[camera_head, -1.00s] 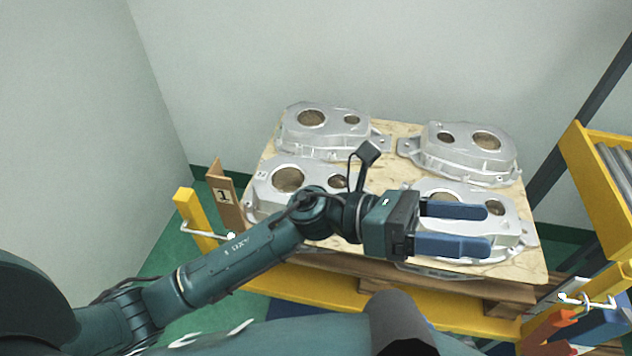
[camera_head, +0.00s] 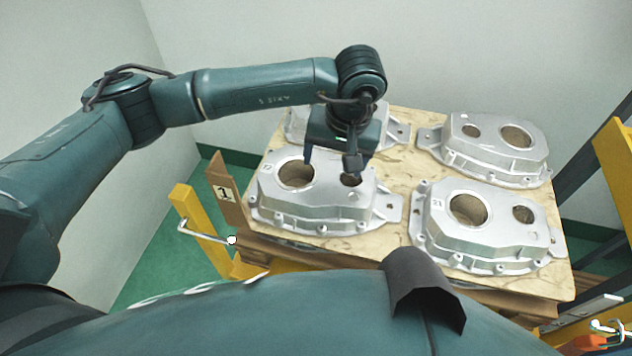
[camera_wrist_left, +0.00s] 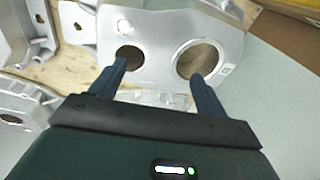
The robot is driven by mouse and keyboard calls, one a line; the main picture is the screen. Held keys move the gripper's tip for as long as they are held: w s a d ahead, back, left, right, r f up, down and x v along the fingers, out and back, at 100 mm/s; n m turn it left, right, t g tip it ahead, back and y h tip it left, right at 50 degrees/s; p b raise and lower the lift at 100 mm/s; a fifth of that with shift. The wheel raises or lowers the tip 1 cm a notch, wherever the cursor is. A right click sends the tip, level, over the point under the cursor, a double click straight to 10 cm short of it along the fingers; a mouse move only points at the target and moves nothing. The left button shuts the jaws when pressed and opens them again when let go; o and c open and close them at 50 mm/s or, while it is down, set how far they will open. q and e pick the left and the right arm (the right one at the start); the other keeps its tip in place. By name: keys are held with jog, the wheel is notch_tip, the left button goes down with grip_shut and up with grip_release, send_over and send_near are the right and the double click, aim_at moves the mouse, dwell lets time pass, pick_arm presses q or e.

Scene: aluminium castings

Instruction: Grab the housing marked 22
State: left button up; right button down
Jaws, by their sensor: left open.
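The front-left housing (camera_head: 325,203), a silver casting with one large and one small bore, lies on the pallet. It carries a small label by its large bore, too small to read surely as 22. My left gripper (camera_head: 331,167) is open and empty, pointing down above this housing near its two bores. In the left wrist view the open fingers (camera_wrist_left: 158,70) hang over the housing (camera_wrist_left: 155,55), whose label shows beside the large bore. I cannot tell whether the fingers touch it. The front-right housing (camera_head: 485,238) has a label that looks like 21 or 23. My right gripper is not in view.
A back-right housing (camera_head: 490,158) and a back-left housing (camera_head: 297,122), partly hidden by my left arm, share the wooden pallet (camera_head: 398,172). Yellow framing is at right.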

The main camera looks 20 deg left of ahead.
aim_at(329, 177)
pick_arm(q)
jog(key=f, duration=0.5)
jog(key=a+f, duration=0.1)
jog(key=f, duration=0.2)
jog(key=shift+w+a+f+p, duration=0.1)
jog(key=shift+w+p, duration=0.25)
jog(key=shift+p, duration=0.05)
jog(key=c, duration=1.6)
grip_shut()
